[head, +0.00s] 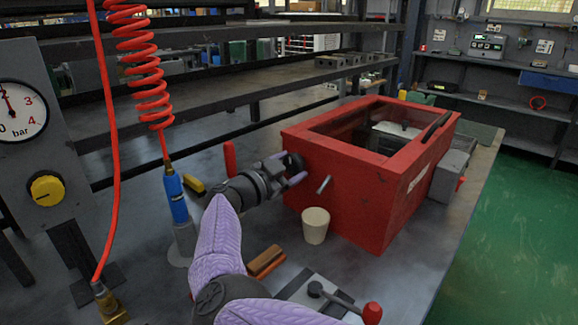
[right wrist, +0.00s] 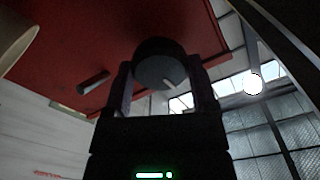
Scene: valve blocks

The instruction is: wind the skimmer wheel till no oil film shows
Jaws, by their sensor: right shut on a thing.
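The red open-topped tank (head: 345,195) stands on the bench. A dark round wheel (head: 295,162) sits on its left side, and it also shows in the right wrist view (right wrist: 158,62). My right gripper (head: 288,172) is shut on this wheel, one finger on each side. A short metal spout (head: 323,184) sticks out of the same wall, above a beige cup (head: 315,228). Inside the tank, a pale block (head: 397,130) shows through the opening; whether an oil film lies there I cannot tell. My left gripper is not in view.
A red coiled hose with a blue air tool (head: 176,196) hangs left of my arm. A wooden brush (head: 266,261) and a red-knobbed lever fixture (head: 372,312) lie in front. A gauge panel (head: 30,130) stands far left. A grey box (head: 452,172) adjoins the tank's right side.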

